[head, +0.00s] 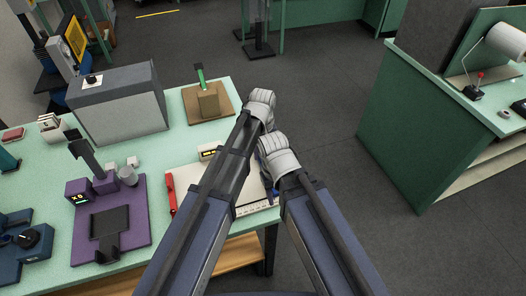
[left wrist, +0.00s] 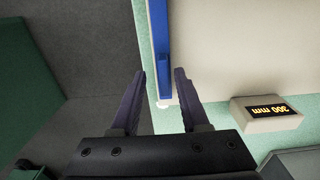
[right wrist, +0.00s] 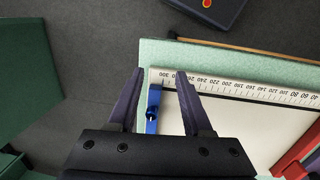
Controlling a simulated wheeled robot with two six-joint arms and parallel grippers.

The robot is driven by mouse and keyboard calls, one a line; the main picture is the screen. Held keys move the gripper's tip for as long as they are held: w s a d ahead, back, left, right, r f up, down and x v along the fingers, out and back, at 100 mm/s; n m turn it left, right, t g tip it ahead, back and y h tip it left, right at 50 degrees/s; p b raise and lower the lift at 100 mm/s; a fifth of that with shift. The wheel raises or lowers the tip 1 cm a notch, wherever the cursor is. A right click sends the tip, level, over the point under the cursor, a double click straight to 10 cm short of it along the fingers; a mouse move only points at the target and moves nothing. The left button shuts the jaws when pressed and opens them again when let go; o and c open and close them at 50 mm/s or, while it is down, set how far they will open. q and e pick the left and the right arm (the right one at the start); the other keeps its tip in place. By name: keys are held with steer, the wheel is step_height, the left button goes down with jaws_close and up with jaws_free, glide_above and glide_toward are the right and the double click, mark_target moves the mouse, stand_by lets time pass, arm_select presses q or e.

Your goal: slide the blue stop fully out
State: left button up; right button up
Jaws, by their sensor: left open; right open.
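The blue stop lies along one edge of a pale board with a ruler scale. In the left wrist view the stop (left wrist: 161,45) is a long blue bar whose near end shows between the fingers of my open left gripper (left wrist: 160,74). In the right wrist view a blue end with a small dark knob (right wrist: 153,110) shows between the fingers of my open right gripper (right wrist: 159,71). Contact with either gripper cannot be told. In the head view my arms hide most of the stop and both gripper tips.
A display (left wrist: 267,112) reads 300 mm. A red bar (head: 171,194) lies at the board's other side. The ruler (right wrist: 240,86) runs along the board's edge. The green table (head: 145,160) carries a grey box and purple device. Open floor lies beyond its right edge.

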arm_select(q)
steer(key=shift+r+p, duration=3.75)
steer(key=shift+r, duration=0.15)
arm_select(e)
step_height(320, 180, up, 8)
steer(key=shift+f, duration=0.15)
arm_select(q)
steer(key=s+a+m, duration=0.2)
steer(key=s+a, duration=0.4)
steer(key=a, duration=0.3)
steer(key=s+a+m, duration=0.1)
steer(key=s+a, duration=0.4)
steer(key=a, duration=0.4)
steer(key=s+d+f+m+b, duration=0.1)
steer(key=s+d+m, duration=0.1)
steer(key=d, duration=0.3)
steer(key=s+d+f+m+y+b, duration=0.1)
steer(key=s+d+f+m+b, duration=0.1)
steer(key=s+d, duration=0.2)
steer(key=shift+s+d, duration=0.15)
steer(key=shift+d, duration=0.6)
arm_select(e)
step_height(320, 180, down, 3)
steer(key=shift+d+r, duration=0.1)
